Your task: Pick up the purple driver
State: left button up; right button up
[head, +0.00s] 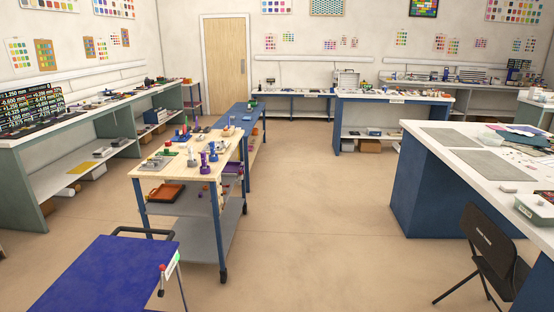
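A small upright purple item (204,166), which may be the purple driver, stands near the front right edge of the wooden-topped cart (183,183). It is too small here to make out its exact shape. A blue upright item (213,153) stands just behind it, and a grey item (192,158) is to its left. Other purple items (229,169) lie on the shelf below, at the right side of the cart. Neither of my grippers is in view.
A blue-topped cart (110,275) with a dark handle stands in the near left. A long bench (75,130) runs along the left wall. A blue counter (430,190) and a black chair (490,250) are at the right. The floor (320,240) between is clear.

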aim_at(203, 155)
jog(key=i, duration=1.65)
